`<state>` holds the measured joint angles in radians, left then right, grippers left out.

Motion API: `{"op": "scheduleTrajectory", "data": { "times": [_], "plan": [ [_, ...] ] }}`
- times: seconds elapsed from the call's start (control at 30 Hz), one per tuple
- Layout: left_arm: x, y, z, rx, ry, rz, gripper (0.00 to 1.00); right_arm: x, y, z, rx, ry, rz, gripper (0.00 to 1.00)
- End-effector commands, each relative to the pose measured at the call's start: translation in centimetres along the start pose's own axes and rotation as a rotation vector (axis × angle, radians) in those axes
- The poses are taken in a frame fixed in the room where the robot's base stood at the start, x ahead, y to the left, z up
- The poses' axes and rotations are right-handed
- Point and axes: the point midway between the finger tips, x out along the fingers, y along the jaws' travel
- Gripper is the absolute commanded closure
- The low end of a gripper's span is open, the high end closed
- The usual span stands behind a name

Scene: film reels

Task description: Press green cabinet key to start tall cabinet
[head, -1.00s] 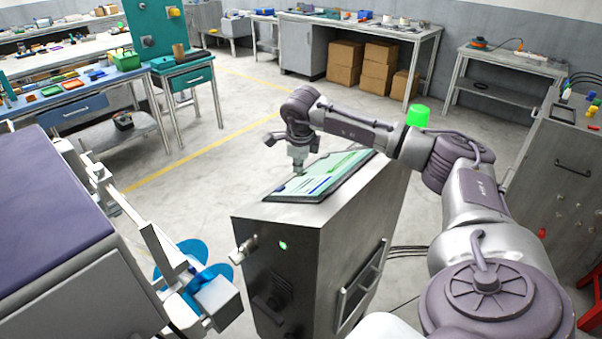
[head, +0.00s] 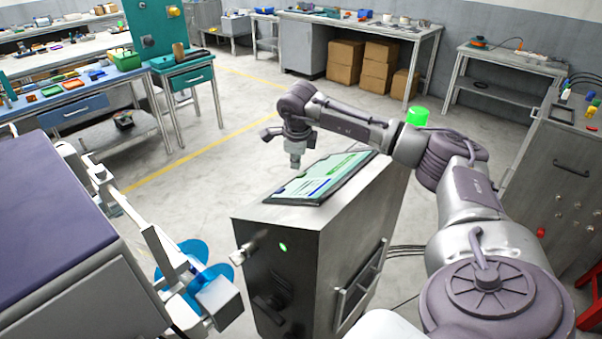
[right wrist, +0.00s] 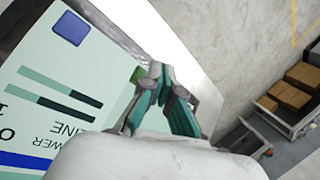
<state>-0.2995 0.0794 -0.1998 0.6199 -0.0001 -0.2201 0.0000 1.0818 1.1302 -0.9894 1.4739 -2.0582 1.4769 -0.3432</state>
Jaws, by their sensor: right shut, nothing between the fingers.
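The tall cabinet (head: 285,217) stands in the middle of the head view with a tilted light screen panel (head: 320,178) on its top. In the right wrist view, the panel (right wrist: 45,65) shows a green key (right wrist: 138,74) at its edge, partly hidden behind my fingertips, and a blue square key (right wrist: 70,28) farther left. My right gripper (head: 295,164) is shut and empty, just over the panel's far left edge. In the right wrist view, its fingertips (right wrist: 158,72) appear close beside the green key; I cannot tell whether they touch it. My left gripper is not in view.
A machine with blue reels (head: 205,265) stands at the left, close to the cabinet. A green lamp (head: 417,116) shows behind my right arm. A grey cabinet (head: 560,160) is at the right. Workbenches and cardboard boxes (head: 375,75) stand at the back, with clear floor between.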

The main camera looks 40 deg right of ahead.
Motion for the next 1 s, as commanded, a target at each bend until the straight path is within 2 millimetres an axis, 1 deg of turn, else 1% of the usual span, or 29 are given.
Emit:
{"op": "scheduleTrajectory", "data": {
  "times": [0.3,0.5,1.0],
  "plan": [
    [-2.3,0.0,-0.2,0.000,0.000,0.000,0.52,-2.4,-1.6,1.5,0.001,-0.002,-0.001,1.00],
    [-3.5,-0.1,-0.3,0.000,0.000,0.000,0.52,-3.4,-2.4,2.4,0.000,-0.002,0.000,1.00],
    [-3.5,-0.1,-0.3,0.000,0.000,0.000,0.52,-3.5,-2.5,2.5,0.000,-0.001,0.000,1.00]
  ]
}}
